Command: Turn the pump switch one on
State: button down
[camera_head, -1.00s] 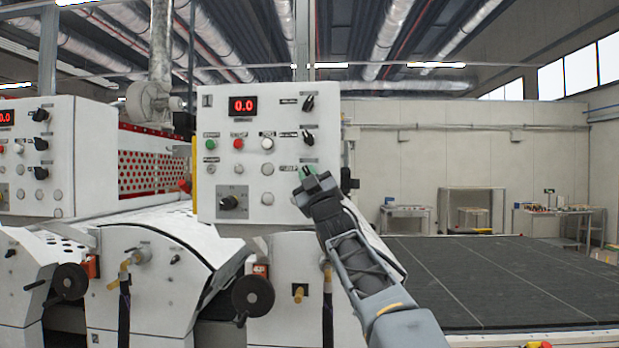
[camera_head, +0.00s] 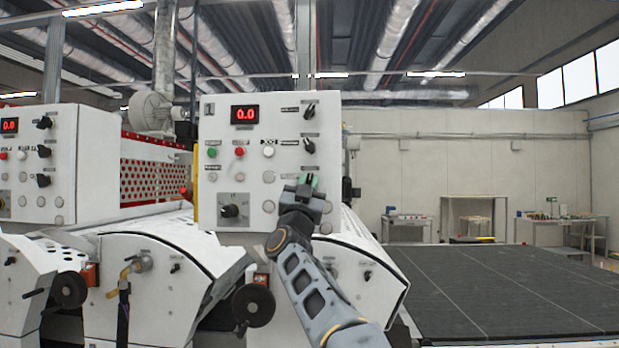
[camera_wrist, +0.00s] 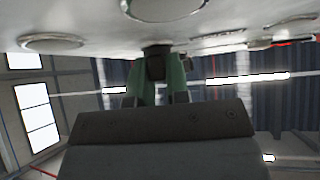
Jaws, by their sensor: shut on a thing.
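The white control panel (camera_head: 222,165) marked 1 has a red 0.0 display (camera_head: 245,115). On its right side are an upper black rotary switch (camera_head: 310,110) and a middle black rotary switch (camera_head: 309,146). My gripper (camera_head: 308,182) is at the panel below these, its green fingers hiding the spot there. In the wrist view my gripper (camera_wrist: 158,78) has its green fingers shut on a dark switch knob (camera_wrist: 155,64) that sticks out of the panel face. The knob's pointer direction is hidden. The small labels are too blurred to read, so I cannot confirm which is pump switch one.
Green (camera_head: 212,152), red (camera_head: 239,152) and white (camera_head: 268,151) buttons and a lower black knob (camera_head: 230,211) are left of my gripper. A handwheel (camera_head: 254,305) juts out below. A similar panel (camera_head: 85,150) stands left. A dark conveyor bed (camera_head: 480,285) lies right.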

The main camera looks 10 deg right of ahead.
jog(key=shift+a+r+m+g+h+p, duration=0.1)
jog(key=shift+m+g+h+p, duration=0.4)
jog(key=shift+m+g+h, duration=0.9)
jog(key=shift+r+m+g+h+p, duration=0.1)
jog(key=shift+m+g+h+p, duration=0.6)
jog(key=shift+m, duration=1.2)
jog(key=shift+m+g, duration=0.5)
jog(key=c, duration=1.1)
grip_release()
jog(key=shift+f, duration=0.1)
jog(key=shift+f, duration=0.1)
jog(key=b+v, duration=0.8)
jog(key=v, duration=0.5)
jog(key=shift+a+f, duration=0.2)
jog(key=shift+f, duration=0.15)
